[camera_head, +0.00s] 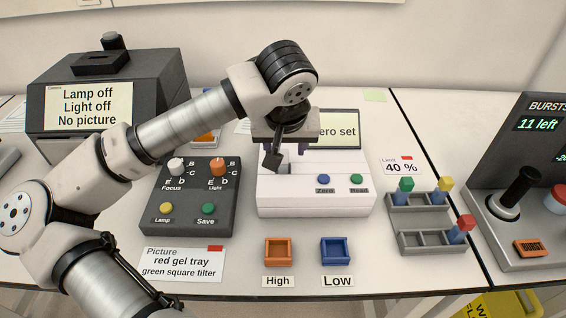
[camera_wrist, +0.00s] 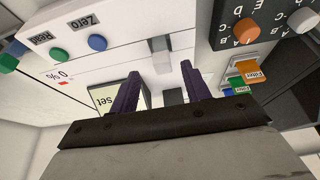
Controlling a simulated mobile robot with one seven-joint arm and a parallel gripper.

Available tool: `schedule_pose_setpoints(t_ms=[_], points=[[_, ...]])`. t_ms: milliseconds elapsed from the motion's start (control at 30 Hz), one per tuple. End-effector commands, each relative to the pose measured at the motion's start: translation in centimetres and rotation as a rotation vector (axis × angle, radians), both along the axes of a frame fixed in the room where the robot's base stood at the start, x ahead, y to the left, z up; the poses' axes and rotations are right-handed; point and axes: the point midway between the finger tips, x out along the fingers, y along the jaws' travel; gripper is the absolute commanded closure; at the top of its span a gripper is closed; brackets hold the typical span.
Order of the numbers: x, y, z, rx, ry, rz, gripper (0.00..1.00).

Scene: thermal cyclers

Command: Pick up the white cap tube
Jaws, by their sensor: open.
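My gripper (camera_head: 287,150) is open over the back of the white instrument (camera_head: 315,200). In the wrist view its two purple fingers (camera_wrist: 161,73) stand apart with nothing clearly held between them. Beyond and between the tips is a small pale upright part with a light end (camera_wrist: 159,44), on the white instrument; it may be the white cap tube, but I cannot tell. In the head view my arm and gripper partly cover this spot. The tubes in the grey rack (camera_head: 420,198) have green (camera_head: 406,185), yellow (camera_head: 445,184) and red (camera_head: 466,223) caps, with no white cap seen there.
A black control box (camera_head: 192,220) with knobs stands left of the instrument. An orange tray (camera_head: 278,250) and a blue tray (camera_head: 336,250) sit in front, marked High and Low. A dark camera unit (camera_head: 160,85) stands behind my arm. A joystick console (camera_head: 520,245) is at the right.

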Motion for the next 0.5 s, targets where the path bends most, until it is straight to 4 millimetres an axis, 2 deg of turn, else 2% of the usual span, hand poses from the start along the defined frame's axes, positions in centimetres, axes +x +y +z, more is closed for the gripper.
schedule_pose_setpoints(t_ms=[300,500], points=[[1.2,0.3,-3.6,-0.002,0.003,0.000,0.53],[1.4,0.3,-4.1,-0.001,0.001,0.001,0.53]])
